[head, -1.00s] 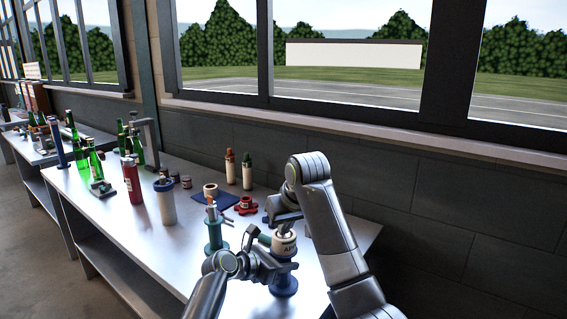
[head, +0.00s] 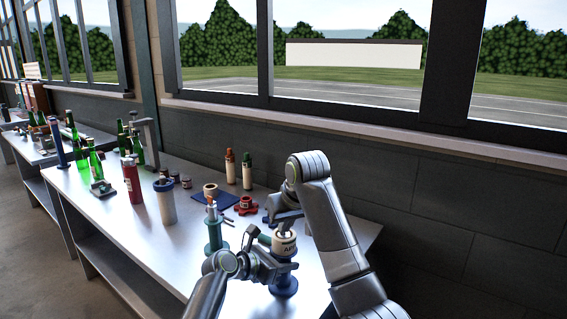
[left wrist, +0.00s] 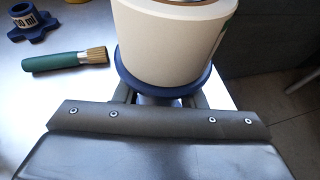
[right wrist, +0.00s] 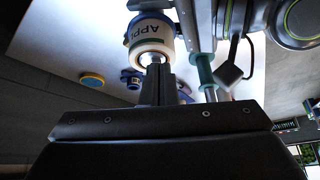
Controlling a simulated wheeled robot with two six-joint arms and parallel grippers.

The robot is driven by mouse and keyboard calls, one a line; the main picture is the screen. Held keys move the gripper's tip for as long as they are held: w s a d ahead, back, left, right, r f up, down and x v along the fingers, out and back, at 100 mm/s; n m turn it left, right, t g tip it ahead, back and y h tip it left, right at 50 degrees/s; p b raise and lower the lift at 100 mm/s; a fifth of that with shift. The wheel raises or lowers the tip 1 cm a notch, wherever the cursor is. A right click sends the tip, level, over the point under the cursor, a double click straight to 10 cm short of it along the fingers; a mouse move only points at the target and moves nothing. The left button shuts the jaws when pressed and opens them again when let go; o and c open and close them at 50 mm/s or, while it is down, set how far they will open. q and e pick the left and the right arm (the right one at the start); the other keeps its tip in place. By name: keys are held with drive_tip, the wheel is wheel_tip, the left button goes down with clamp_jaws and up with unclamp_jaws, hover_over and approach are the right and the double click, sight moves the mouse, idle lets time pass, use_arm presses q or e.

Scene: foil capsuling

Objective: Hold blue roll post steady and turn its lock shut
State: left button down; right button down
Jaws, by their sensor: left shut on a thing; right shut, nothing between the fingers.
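The blue roll post (head: 284,287) stands upright near the right end of the bench, bearing a cream roll (head: 284,246) with printed lettering. My left gripper (left wrist: 160,98) is shut on the post just below the roll's blue flange (left wrist: 170,88). My right gripper (right wrist: 156,70) is shut and empty at the post's top end, close to the roll's centre (right wrist: 151,58). The fingers largely cover the lock, so its setting and whether they touch it cannot be told. The roll's lettering also shows in the right wrist view (right wrist: 150,30).
A teal post (head: 214,232) stands just left of my left gripper. A green-handled brush (left wrist: 68,62) and a dark blue star-shaped piece (left wrist: 36,22) lie close by. A red star-shaped piece (head: 246,206) and a grey-white cylinder (head: 166,203) stand farther left.

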drive_tip(key=shift+w+d, duration=0.25)
drive_tip(key=shift+d, duration=0.25)
idle(0.3)
drive_tip(key=shift+s+d, duration=0.1)
drive_tip(key=shift+s+d, duration=0.15)
drive_tip(key=shift+s, duration=0.05)
drive_tip(key=shift+r, duration=2.95)
use_arm(q)
drive_tip(key=shift+f, duration=0.1)
use_arm(e)
drive_tip(key=shift+s+a+f, duration=0.2)
drive_tip(key=shift+a+f, duration=0.05)
drive_tip(key=shift+f, duration=0.75)
drive_tip(key=shift+s+a+f, duration=0.15)
drive_tip(key=shift+a+f, duration=0.15)
drive_tip(key=shift+f, duration=0.7)
drive_tip(key=shift+s+a+f, duration=0.2)
drive_tip(key=shift+a+f, duration=0.05)
drive_tip(key=shift+f, duration=0.75)
drive_tip(key=shift+w, duration=0.6)
